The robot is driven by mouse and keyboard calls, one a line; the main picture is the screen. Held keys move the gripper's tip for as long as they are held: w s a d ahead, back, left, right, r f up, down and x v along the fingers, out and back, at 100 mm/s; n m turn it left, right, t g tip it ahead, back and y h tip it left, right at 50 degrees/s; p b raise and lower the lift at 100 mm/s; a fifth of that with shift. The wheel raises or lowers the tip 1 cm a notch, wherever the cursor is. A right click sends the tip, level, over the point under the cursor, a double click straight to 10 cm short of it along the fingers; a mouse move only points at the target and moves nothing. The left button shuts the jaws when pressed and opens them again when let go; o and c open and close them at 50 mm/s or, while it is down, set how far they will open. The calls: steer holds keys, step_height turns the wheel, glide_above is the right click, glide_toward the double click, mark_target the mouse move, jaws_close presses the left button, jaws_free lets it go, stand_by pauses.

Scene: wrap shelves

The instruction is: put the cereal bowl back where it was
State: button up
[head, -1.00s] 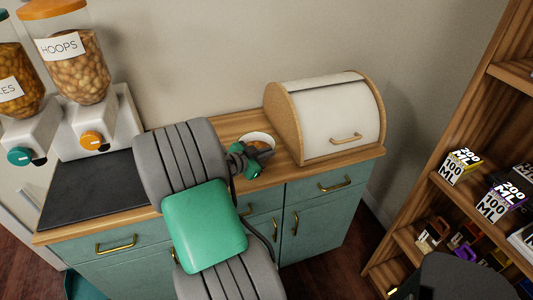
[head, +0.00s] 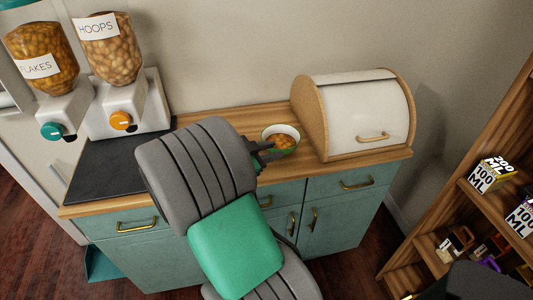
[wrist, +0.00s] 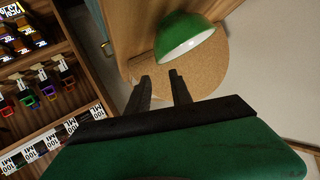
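The cereal bowl (head: 280,131), green outside and white inside with orange-brown cereal in it, stands on the wooden counter just left of the bread bin. In the wrist view the bowl (wrist: 187,36) shows just beyond my fingertips, its green side and white inner rim visible. My gripper (head: 268,154) is at the bowl's near left side in the head view. In the wrist view my gripper (wrist: 160,74) has its two dark fingers apart with nothing between them. I cannot tell whether a fingertip touches the bowl.
The bread bin (head: 364,115) stands close to the bowl's right. Cereal dispensers for flakes (head: 48,85) and hoops (head: 115,60) stand at left behind a dark mat (head: 105,178). A wooden shelf (head: 450,205) with boxes is at far right. Bare counter lies behind my arm.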

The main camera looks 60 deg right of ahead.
steer(key=w+a+n, duration=0.1)
steer(key=a, duration=0.1)
steer(key=w+a+n+t+y, duration=0.1)
steer(key=w+a, duration=0.1)
steer(key=w+a+f+n+t+y, duration=0.1)
steer(key=a, duration=0.1)
steer(key=shift+w, duration=0.2)
steer(key=w+a+f+n+t+y, duration=0.1)
steer(key=w+a+n+t+y, duration=0.2)
steer(key=a+n, duration=0.65)
steer(key=w+a+n+t+y, duration=0.2)
steer(key=w+a+n+y, duration=0.25)
steer(key=a, duration=0.95)
steer(key=s+a+r+n+y, duration=0.1)
steer(key=s+a+n+y, duration=0.2)
steer(key=a+n, duration=0.5)
steer(key=s+a, duration=0.1)
steer(key=a, duration=0.1)
steer(key=shift+a+y, duration=0.3)
steer(key=shift+y, duration=0.05)
steer(key=shift+r+p, duration=0.8)
steer(key=shift+r, duration=0.15)
